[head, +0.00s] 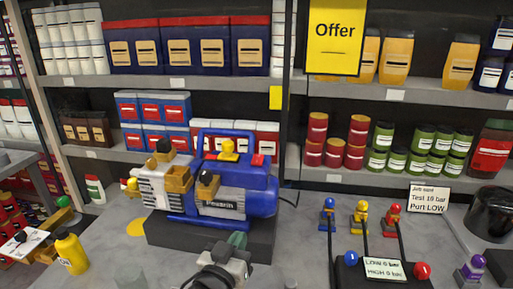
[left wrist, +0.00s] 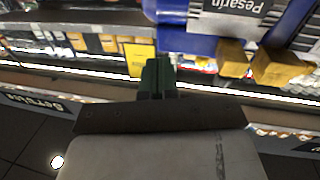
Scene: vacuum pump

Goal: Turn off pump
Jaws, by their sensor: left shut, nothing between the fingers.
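The blue and silver pump (head: 265,192), labelled "Pesarin", stands on a dark base on the grey counter. It has a yellow knob (head: 228,148) on top, a small red part (head: 258,160) beside it, and black knobs on brass-coloured blocks at its left. My left gripper (head: 238,241) is shut and empty, in front of the pump's base. In the left wrist view its dark green fingers (left wrist: 157,78) are together, and part of the pump (left wrist: 185,40) shows upside down beyond them. I cannot tell whether the fingertips touch the pump. My right gripper is not in view.
A dark panel with blue and red knobs and a "LOW 6 bar / HIGH 9 bar" card (head: 385,268) is at the front right. Blue, yellow and red fittings (head: 361,218) stand behind it. A yellow bottle (head: 71,252) is at left. Stocked shelves line the back.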

